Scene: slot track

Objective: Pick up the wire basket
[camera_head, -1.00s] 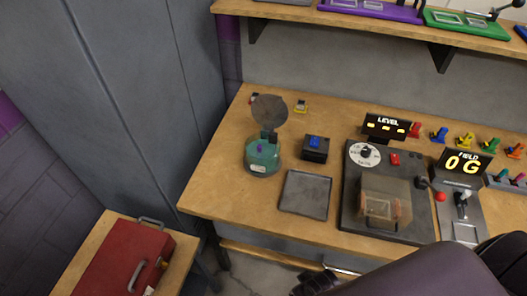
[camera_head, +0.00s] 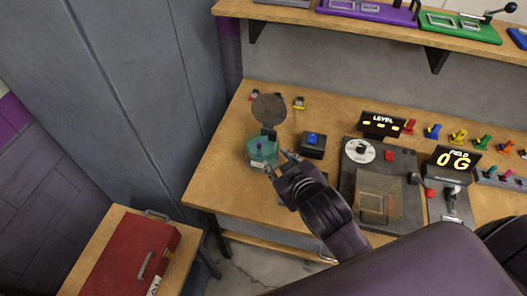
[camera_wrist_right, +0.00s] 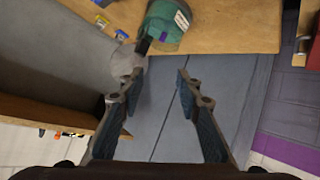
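I cannot make out a wire basket for certain in either view. A teal jar (camera_head: 262,155) with a purple knob inside and a round grey lid (camera_head: 268,108) tipped up stands at the left of the workbench. The jar also shows at the top of the right wrist view (camera_wrist_right: 168,22). My right gripper (camera_head: 279,161) is open and empty, just right of the jar, its fingers pointing toward it. In the right wrist view its two fingers (camera_wrist_right: 159,78) are spread apart with nothing between them. My left gripper is not in view.
A dark box with a blue button (camera_head: 313,143) is right of the jar. A red toolbox (camera_head: 125,258) is at lower left. My right arm mostly hides a flat grey tray.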

